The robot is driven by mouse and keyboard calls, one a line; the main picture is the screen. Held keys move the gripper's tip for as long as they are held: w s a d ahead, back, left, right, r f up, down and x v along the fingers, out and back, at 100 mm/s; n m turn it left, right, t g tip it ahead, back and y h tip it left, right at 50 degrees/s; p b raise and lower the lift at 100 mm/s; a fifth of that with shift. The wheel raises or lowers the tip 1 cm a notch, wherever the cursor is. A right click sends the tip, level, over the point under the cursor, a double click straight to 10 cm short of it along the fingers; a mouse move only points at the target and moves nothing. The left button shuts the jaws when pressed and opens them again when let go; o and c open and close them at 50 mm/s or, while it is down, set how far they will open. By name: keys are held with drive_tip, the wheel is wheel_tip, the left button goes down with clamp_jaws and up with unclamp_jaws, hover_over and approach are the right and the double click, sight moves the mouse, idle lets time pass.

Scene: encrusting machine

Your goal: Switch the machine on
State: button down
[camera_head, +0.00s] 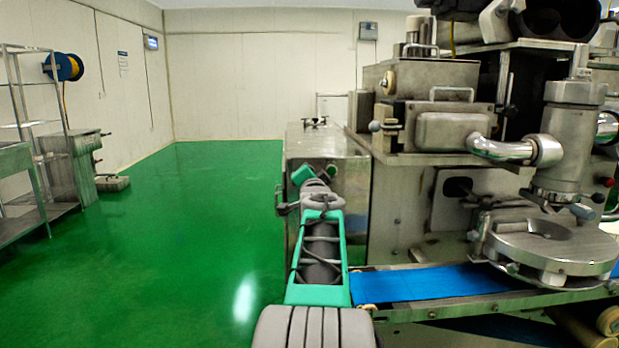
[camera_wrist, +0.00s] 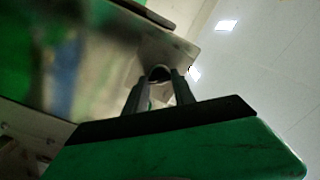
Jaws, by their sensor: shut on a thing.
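The encrusting machine is a large grey metal machine (camera_head: 400,200) on the right of the head view. The knob's markings and turn position cannot be read.
A blue conveyor belt (camera_head: 420,285) runs right of my arm, below a round metal plate (camera_head: 550,245). A metal rack (camera_head: 35,190) and a small metal cabinet (camera_head: 85,165) stand at the left. The green floor (camera_head: 180,240) between is clear.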

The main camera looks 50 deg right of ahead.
idle(0.3)
drive_tip(key=c, duration=1)
unclamp_jaws()
drive_tip(key=shift+c, duration=0.2)
drive_tip(key=shift+s, duration=0.1)
drive_tip(key=v, duration=0.7)
drive_tip(key=shift+s+a, duration=0.25)
